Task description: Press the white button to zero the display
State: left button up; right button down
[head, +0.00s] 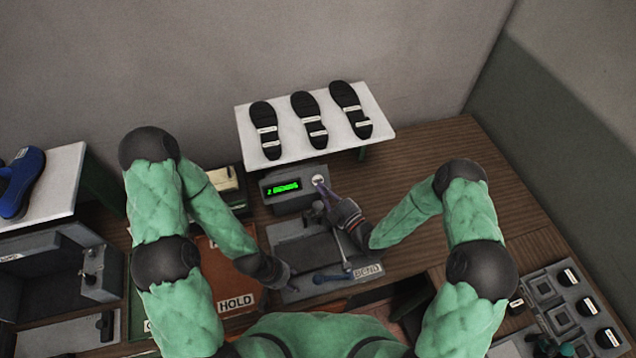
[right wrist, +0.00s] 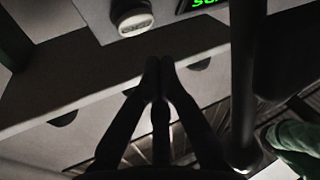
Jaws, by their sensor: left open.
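The white button (head: 318,180) sits on the grey box to the right of its display (head: 285,188), which shows lit green digits too small to read surely. The button (right wrist: 133,22) also shows at the top of the right wrist view, with the edge of the green display (right wrist: 200,4) beside it. My right gripper (head: 321,190) is at the box just below the button in the head view. In the right wrist view its fingertips (right wrist: 158,64) meet, empty, with a picture gap to the button; contact is not seen. My left gripper (head: 288,282) is low, by the machine's left side.
A white shelf (head: 380,124) with three black soles (head: 308,118) stands behind the box. A blue-handled lever (head: 333,277) and a BEND label (head: 368,270) are in front. An orange HOLD tray (head: 222,262) lies left. The wooden top (head: 450,150) is clear at right.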

aim_at(314, 178)
pick_arm(q)
jog(key=shift+f+b, duration=0.6)
jog(key=shift+f, duration=0.35)
pick_arm(e)
jog(key=shift+w+a+f, duration=0.25)
jog(key=shift+w+f, duration=0.35)
jog(key=shift+w, duration=0.2)
pick_arm(q)
jog(key=shift+f, duration=0.15)
pick_arm(e)
jog(key=shift+f, duration=0.1)
pick_arm(q)
jog(key=shift+f+b, duration=0.5)
jog(key=shift+b, duration=0.15)
pick_arm(e)
jog(key=shift+w+a+f, duration=0.1)
jog(key=shift+w+f, duration=0.1)
jog(key=shift+w, duration=0.05)
pick_arm(q)
jog(key=shift+f+b, duration=0.55)
pick_arm(e)
jog(key=shift+w+a+f, duration=0.1)
jog(key=shift+w+f, duration=0.1)
jog(key=shift+w, duration=0.15)
pick_arm(q)
jog(key=shift+r, duration=0.2)
pick_arm(e)
jog(key=shift+s+d+r, duration=0.2)
jog(key=shift+s+r, duration=0.3)
jog(key=shift+s, duration=0.15)
